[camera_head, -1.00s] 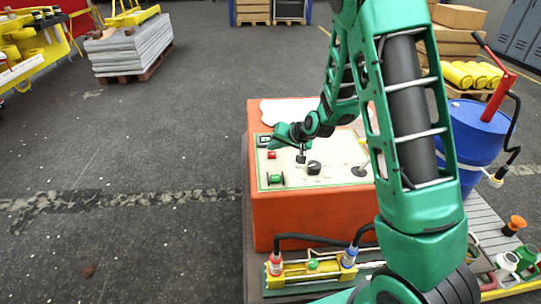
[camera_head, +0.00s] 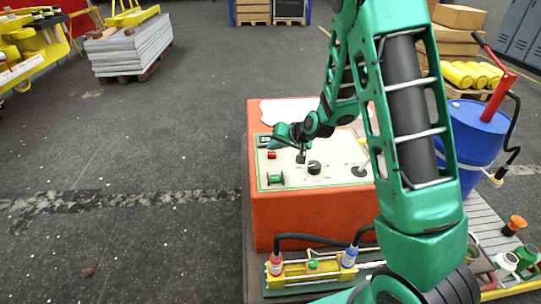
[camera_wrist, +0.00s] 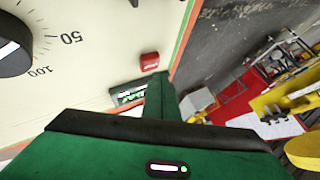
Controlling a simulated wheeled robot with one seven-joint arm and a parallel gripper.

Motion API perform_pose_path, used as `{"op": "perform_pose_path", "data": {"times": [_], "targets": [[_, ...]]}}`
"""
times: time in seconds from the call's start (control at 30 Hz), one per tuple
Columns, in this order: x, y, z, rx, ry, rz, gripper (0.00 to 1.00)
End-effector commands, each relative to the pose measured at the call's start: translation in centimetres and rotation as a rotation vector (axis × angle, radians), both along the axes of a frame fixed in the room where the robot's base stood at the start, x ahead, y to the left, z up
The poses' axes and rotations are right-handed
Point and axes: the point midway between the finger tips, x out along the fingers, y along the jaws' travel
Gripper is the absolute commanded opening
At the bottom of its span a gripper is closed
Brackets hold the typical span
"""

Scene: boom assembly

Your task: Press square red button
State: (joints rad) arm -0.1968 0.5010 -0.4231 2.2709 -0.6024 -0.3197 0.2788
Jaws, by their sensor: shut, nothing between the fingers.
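The square red button (camera_head: 271,155) sits on the cream control panel (camera_head: 325,180) of the orange box, near its left edge. It also shows in the wrist view as a red block with faint lettering (camera_wrist: 149,61). My gripper (camera_head: 275,141) is over the panel's upper left part, near a small display (camera_head: 263,141). In the wrist view my green gripper (camera_wrist: 161,85) points toward the button, its tip just below the button in the picture. The fingers are shut and empty. I cannot tell whether the tip touches the button.
A black knob (camera_head: 314,167), a green switch (camera_head: 275,179) and a small lever (camera_head: 359,170) share the panel. Hoses and a yellow valve block (camera_head: 305,274) lie in front of the orange box (camera_head: 300,220). A blue barrel (camera_head: 476,135) stands at right.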

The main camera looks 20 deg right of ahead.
Motion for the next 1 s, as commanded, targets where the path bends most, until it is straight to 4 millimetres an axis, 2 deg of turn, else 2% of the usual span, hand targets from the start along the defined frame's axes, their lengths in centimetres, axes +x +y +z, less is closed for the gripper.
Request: {"op": "perform_pose_path", "data": {"times": [0.2, 1.0], "targets": [[-0.13, -0.05, -0.63, 0.0, 0.002, -0.001, 0.0], [-0.11, 0.02, -1.07, 0.0, 0.0, 0.0, 0.0]]}}
